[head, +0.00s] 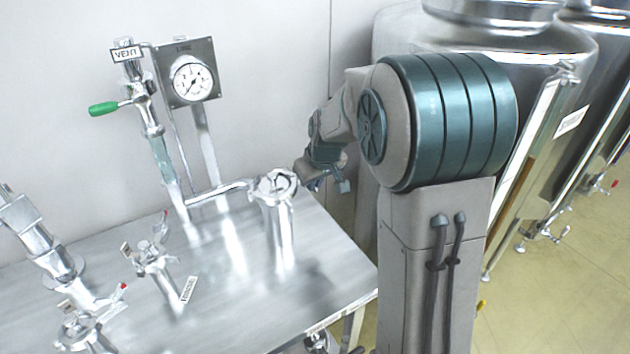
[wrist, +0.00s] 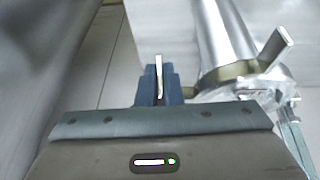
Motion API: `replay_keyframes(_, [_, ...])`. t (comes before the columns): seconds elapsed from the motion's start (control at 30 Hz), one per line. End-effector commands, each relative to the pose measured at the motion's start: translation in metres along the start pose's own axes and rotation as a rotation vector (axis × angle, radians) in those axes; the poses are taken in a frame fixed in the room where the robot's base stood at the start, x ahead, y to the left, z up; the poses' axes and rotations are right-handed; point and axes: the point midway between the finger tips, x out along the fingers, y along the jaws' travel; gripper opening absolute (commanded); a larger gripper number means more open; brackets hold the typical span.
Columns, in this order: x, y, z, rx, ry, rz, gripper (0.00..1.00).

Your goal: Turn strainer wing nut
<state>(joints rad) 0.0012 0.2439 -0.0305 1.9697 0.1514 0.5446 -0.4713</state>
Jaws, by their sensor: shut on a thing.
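The strainer (head: 281,232) is an upright polished metal cylinder on the steel table, with a clamp around its top (head: 274,184). Its metal body also shows in the wrist view (wrist: 226,38), right of my gripper. My gripper (head: 324,184) is just right of the strainer's top in the head view. In the wrist view my gripper (wrist: 160,80) has its dark blue fingers shut on a thin bright metal piece, which looks like a wing of the wing nut (wrist: 159,68). The rest of the nut is hidden.
The steel table (head: 225,310) carries pipes and small valves. A pressure gauge (head: 190,82) and a green-handled valve (head: 103,108) stand behind at left. Large steel tanks (head: 480,40) stand at right behind my arm.

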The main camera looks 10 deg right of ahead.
Motion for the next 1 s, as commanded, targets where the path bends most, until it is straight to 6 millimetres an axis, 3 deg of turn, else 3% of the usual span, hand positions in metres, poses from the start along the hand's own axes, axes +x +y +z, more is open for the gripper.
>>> replay_keyframes(0.47, [0.0014,0.0035,-0.0021,0.064,0.011,-0.140,0.00])
replay_keyframes(1.0, [0.0025,0.0070,-0.0014,0.251,0.013,-0.601,0.00])
